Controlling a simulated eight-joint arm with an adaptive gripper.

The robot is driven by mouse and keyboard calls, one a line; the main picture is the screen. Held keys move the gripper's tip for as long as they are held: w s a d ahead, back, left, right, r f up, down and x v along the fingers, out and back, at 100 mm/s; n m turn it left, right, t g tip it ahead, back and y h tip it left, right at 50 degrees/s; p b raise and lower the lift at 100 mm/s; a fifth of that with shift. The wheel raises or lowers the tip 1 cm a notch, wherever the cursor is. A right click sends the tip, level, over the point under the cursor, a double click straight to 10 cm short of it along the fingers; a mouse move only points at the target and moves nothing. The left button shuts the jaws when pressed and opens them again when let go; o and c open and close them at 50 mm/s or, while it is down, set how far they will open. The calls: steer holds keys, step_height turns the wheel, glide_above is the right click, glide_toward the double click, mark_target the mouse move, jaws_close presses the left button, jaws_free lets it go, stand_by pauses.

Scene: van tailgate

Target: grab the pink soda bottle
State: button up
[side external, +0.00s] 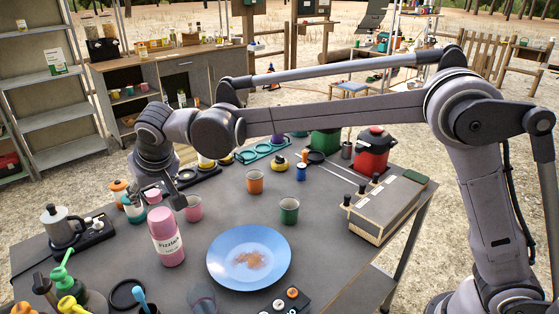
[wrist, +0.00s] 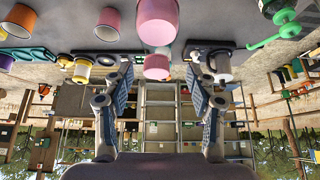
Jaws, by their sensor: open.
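The pink soda bottle (side external: 168,246) stands upright on the dark table, with a pale label band around its body. In the wrist view, which looks upside down, its pink body (wrist: 157,22) hangs from the top edge with its pink cap below. My gripper (side external: 163,193) is open at the height of the bottle's cap, close to it. In the wrist view my gripper (wrist: 160,80) has its fingers apart on either side, with the cap centred just ahead of the gap. Nothing is held.
A pink cup (side external: 193,209) stands close beside the bottle. A blue plate (side external: 249,257) is to the right, with orange (side external: 255,182) and green (side external: 289,211) cups behind. A grey moka-type pot (side external: 63,225) and pump bottles (side external: 63,274) stand left. Small containers (side external: 133,207) crowd behind the gripper.

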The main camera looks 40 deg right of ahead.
mark_target(164, 229)
steer(key=shift+d+x, duration=0.2)
steer(key=shift+x, duration=3.6)
steer(key=shift+w+r, duration=0.1)
jaws_close()
